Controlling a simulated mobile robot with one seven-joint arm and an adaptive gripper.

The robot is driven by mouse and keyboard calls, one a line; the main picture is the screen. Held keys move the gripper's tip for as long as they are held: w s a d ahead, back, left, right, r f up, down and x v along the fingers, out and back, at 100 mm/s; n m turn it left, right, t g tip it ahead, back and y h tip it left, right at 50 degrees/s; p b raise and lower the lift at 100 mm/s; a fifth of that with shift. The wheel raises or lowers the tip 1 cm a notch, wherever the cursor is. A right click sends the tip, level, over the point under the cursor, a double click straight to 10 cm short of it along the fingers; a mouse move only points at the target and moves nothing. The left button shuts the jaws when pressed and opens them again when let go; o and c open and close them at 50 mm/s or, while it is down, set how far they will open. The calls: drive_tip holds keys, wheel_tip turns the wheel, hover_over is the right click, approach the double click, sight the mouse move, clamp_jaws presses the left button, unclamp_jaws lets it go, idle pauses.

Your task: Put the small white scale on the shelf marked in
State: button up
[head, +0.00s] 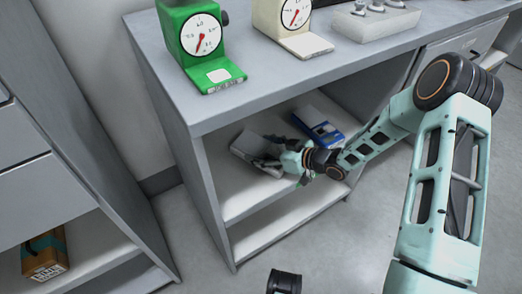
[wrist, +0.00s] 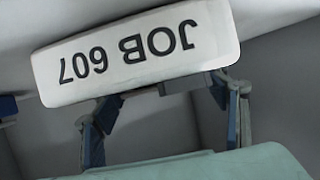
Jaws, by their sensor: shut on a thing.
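My gripper (head: 284,165) reaches into the open upper shelf (head: 236,202) under the grey table. It is shut on a white, boxy thing (head: 251,146) at the shelf's left part. In the wrist view this white thing (wrist: 135,52) shows a rounded face lettered JOB 607, upside down, with my fingers on either side below it. I cannot tell whether it is the small white scale, or whether it rests on the shelf. A cream-white dial scale (head: 292,22) stands on the table top. I see no readable "in" mark.
A blue thing (head: 320,127) lies on the same shelf, close to the right of the white one. A green dial scale (head: 205,48) and a grey block with weights (head: 375,22) stand above. A cabinet at left holds an orange-brown box (head: 44,256). The lower shelf (head: 285,222) looks clear.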

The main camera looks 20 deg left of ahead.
drive_tip(key=shift+r, duration=0.1)
drive_tip(key=o, duration=1.5)
drive_tip(key=shift+f, duration=0.2)
drive_tip(key=shift+c, duration=0.2)
drive_tip(key=shift+d+r, duration=0.15)
drive_tip(key=shift+r, duration=0.15)
drive_tip(key=p+v, duration=0.3)
drive_tip(key=v, duration=0.8)
drive_tip(key=shift+s+d, duration=0.1)
drive_tip(key=shift+d, duration=0.25)
